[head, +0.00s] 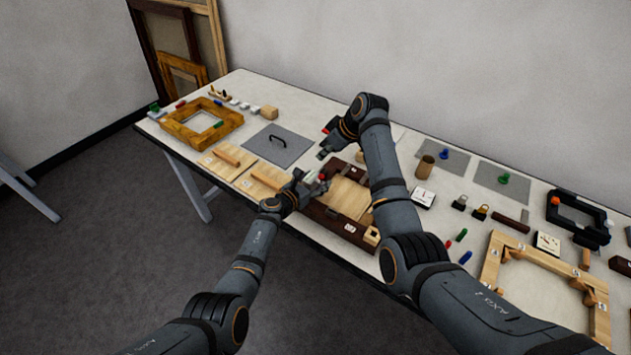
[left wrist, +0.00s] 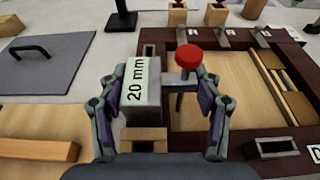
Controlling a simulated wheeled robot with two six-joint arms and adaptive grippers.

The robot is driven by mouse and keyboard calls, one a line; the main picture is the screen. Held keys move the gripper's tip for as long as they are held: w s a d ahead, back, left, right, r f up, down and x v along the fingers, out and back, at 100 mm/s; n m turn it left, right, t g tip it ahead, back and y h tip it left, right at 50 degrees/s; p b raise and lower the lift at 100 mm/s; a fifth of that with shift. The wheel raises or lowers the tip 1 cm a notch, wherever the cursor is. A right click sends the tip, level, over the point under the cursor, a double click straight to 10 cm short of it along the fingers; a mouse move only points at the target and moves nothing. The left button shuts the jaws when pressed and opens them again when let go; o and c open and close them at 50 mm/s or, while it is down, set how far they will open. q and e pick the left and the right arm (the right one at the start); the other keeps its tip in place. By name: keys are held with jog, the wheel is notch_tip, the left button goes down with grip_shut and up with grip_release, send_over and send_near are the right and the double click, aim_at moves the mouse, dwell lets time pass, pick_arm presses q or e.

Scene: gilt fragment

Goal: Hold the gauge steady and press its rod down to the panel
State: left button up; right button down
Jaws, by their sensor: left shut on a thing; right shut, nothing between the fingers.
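My left gripper (left wrist: 158,92) is shut on the gauge (left wrist: 138,88), a grey block with a "20 mm" label. The gauge's red knob (left wrist: 189,57) tops a thin rod on the block's right side. Whether the rod's lower end touches the panel is unclear. The pale wooden panel (left wrist: 228,98) lies in a dark brown frame and shows in the head view (head: 346,197). My right gripper (head: 323,152) is shut and empty, behind and above the left one.
A grey plate with a black handle (head: 279,138) lies left of the frame. Wooden boards with bars (head: 228,154) lie at the front left. A wooden cup (head: 425,167) and a dial meter (head: 423,197) stand right of my right arm. The table is crowded.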

pick_arm(q)
jog(key=o, duration=1.3)
jog(key=v, duration=1.2)
